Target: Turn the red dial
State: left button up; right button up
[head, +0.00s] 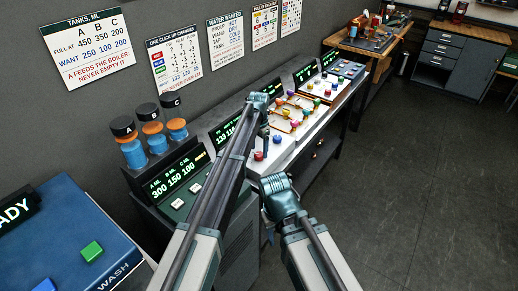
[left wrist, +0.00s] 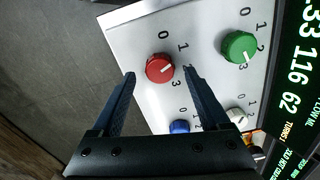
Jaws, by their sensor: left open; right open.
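The red dial (left wrist: 160,68) is a round knob with a white pointer line, near the corner of a white panel (left wrist: 135,35). Its line points to the right in the left wrist view, between the printed 1 and 3. My left gripper (left wrist: 158,73) is open, with one fingertip on either side of the dial; I cannot tell whether they touch it. In the head view the red dial (head: 259,155) sits at the panel's front, just below my left gripper (head: 265,143). My right gripper (head: 268,208) is open, lower and in front of the bench, away from the dial.
A green dial (left wrist: 239,46), a blue dial (left wrist: 180,127) and a white dial (left wrist: 236,116) share the panel. A lit display (left wrist: 296,70) borders it. Other panels with small coloured knobs (head: 297,114) continue along the bench. Open floor (head: 420,180) lies to the right.

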aim_at(259, 154)
pick_arm(q)
notch_tip(259, 154, up, 12)
jog(key=p, duration=1)
jog(key=shift+f+p, duration=0.25)
jog(key=shift+p, duration=0.05)
jog(key=s+a+n, duration=0.3)
jog(key=s+a, duration=0.3)
jog(key=s, duration=0.6)
jog(key=s+a+n, duration=0.3)
jog(key=s+a, duration=0.2)
jog(key=s, duration=0.7)
jog(key=s+a+n, duration=0.4)
jog(key=s+a, duration=0.2)
jog(key=s, duration=0.5)
jog(key=s+d+f+m+y+b, duration=0.1)
jog(key=s+d+f+m+b, duration=0.3)
jog(key=d+f+b, duration=0.7)
notch_tip(259, 154, down, 3)
jog(key=b, duration=0.2)
jog(key=shift+s+r+b, duration=0.2)
jog(key=shift+s+b, duration=0.1)
jog(key=shift+b, duration=0.1)
